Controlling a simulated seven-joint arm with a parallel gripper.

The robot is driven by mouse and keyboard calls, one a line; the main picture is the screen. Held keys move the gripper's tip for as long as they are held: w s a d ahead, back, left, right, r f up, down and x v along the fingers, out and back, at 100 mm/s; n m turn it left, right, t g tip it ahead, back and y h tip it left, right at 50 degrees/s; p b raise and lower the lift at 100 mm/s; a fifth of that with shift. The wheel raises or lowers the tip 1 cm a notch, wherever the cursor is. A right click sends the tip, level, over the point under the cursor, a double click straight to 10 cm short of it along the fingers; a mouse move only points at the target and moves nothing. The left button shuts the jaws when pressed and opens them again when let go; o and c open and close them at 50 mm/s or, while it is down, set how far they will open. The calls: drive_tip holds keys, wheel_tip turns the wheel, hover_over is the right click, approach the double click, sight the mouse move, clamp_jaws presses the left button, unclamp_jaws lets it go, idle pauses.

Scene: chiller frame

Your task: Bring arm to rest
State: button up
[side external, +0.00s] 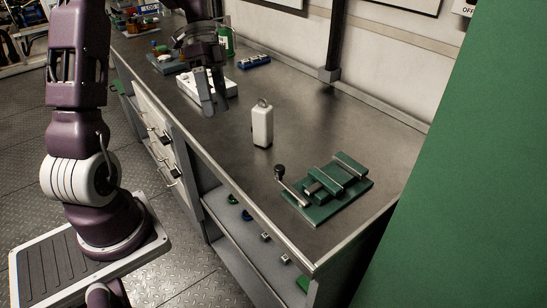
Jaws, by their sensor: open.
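My gripper (215,103) hangs in the air above the dark bench top (335,129), pointing down. Its fingers look apart and nothing shows between them. A white block-like bottle (262,126) with a small round top stands upright on the bench, to the right of my gripper and apart from it. Behind my gripper lies a white tray or strip (187,84) on the bench; the gripper hides part of it.
A green clamp (327,188) with a black-knobbed lever stands at the bench's near right end. A green can (226,40) and a blue rack (256,61) stand towards the back. A green panel (475,170) fills the right side.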

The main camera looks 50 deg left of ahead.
drive_tip(key=s+d+r+n+t+y, duration=0.2)
drive_tip(key=s+d+r+n+t, duration=0.1)
drive_tip(key=s+d, duration=0.4)
drive_tip(key=s+d+r+n+t+y, duration=0.3)
drive_tip(key=s+d+r+n+t, duration=0.1)
drive_tip(key=d, duration=0.6)
drive_tip(key=s+r+n, duration=0.1)
drive_tip(key=s+n, duration=0.1)
drive_tip(key=s, duration=0.1)
drive_tip(key=shift+s+d+n, duration=0.4)
